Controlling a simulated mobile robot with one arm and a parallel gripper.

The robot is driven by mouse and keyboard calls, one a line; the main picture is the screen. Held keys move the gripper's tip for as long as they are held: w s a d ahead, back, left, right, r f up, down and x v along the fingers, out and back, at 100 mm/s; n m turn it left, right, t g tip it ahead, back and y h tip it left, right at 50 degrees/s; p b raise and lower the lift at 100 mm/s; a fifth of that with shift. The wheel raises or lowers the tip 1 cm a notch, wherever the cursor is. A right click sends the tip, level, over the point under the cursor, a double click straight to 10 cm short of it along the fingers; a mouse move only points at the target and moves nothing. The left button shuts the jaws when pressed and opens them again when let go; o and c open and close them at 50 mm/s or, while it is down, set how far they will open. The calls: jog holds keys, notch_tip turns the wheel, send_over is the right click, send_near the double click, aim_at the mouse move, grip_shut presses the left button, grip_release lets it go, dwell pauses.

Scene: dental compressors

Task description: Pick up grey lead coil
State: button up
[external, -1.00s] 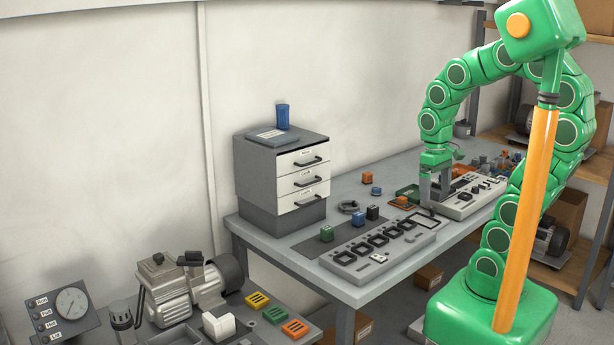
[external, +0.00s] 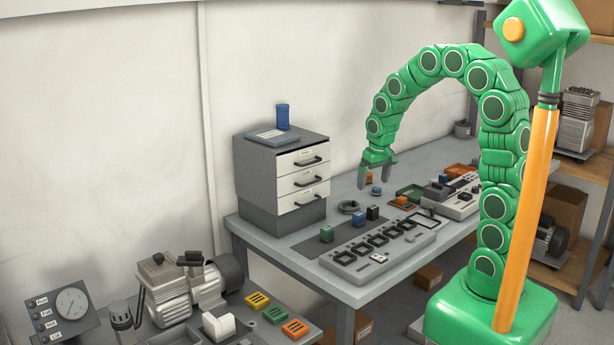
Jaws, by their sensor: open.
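The grey lead coil (external: 348,207) is a dark grey ring lying flat on the workbench, just right of the drawer cabinet and behind the green and black blocks. My gripper (external: 374,184) is open and empty, its two grey fingers pointing down. It hangs above the bench, to the right of the coil and apart from it.
The drawer cabinet (external: 281,178) stands left of the coil. A green block (external: 326,234), a black block (external: 373,213) and a grey socketed tray (external: 345,258) lie in front. A green tray (external: 410,192) and a second grey fixture (external: 455,205) are to the right.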

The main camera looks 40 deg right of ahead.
jog(key=t, duration=0.1)
send_near(350, 201)
jog(key=s+a+f, duration=0.1)
jog(key=a, duration=0.1)
jog(key=shift+m, duration=0.3)
jog(key=shift+s+x, duration=0.15)
jog(key=shift+x, duration=1.75)
jog(key=shift+s+x, duration=0.1)
jog(key=shift+x, duration=1.8)
jog(key=shift+a, duration=0.15)
jog(key=c, duration=0.9)
jog(key=shift+c, duration=0.2)
